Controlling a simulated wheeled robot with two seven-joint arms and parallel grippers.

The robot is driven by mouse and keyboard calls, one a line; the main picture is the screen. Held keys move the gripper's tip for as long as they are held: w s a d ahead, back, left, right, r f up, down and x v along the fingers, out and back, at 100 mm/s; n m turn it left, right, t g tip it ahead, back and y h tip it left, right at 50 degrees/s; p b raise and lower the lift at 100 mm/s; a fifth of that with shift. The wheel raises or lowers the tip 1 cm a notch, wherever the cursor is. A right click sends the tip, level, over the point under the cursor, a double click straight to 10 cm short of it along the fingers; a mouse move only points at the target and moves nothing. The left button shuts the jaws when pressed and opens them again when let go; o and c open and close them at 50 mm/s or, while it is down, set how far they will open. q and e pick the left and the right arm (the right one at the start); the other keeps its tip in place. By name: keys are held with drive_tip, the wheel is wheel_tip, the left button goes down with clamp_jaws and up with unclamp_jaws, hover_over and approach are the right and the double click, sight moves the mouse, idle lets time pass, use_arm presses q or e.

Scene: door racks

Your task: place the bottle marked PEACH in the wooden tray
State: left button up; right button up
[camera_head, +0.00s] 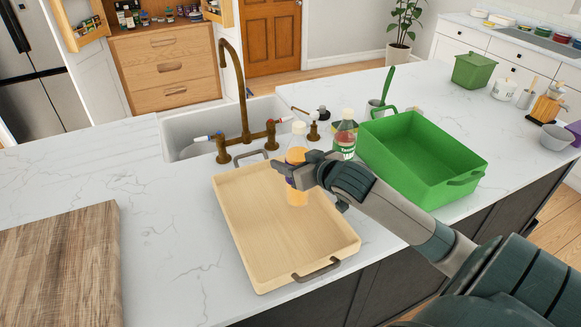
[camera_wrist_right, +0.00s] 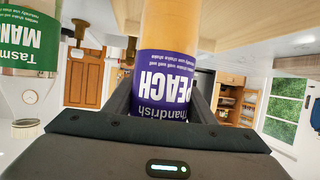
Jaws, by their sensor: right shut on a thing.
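The PEACH bottle, with orange contents, a purple label and a white cap, is upright in my right gripper (camera_head: 292,176). The bottle (camera_head: 297,157) shows over the wooden tray (camera_head: 250,258) near its far end. Its label reads PEACH, upside down, in the right wrist view (camera_wrist_right: 163,85), between the fingers. The light wooden tray has dark handles and is otherwise empty. I cannot tell whether the bottle's base touches the tray floor. My left gripper is not in view.
A second bottle with a green label (camera_head: 345,135) stands just right of the wooden tray, beside an empty green tray (camera_head: 425,150). The sink (camera_head: 195,152) with brass taps (camera_head: 245,125) lies behind. A wooden board (camera_head: 60,265) is at left.

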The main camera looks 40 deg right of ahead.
drive_tip(key=shift+f+p, duration=0.3)
drive_tip(key=shift+f, duration=0.95)
drive_tip(key=o, duration=1.5)
drive_tip(key=shift+f, duration=0.1)
drive_tip(key=shift+s, duration=0.15)
drive_tip(key=shift+s+r+b, duration=0.3)
drive_tip(key=shift+s, duration=0.35)
drive_tip(key=p+v, duration=0.1)
drive_tip(key=v, duration=0.9)
drive_tip(key=shift+s+r, duration=0.15)
drive_tip(key=shift+s, duration=0.05)
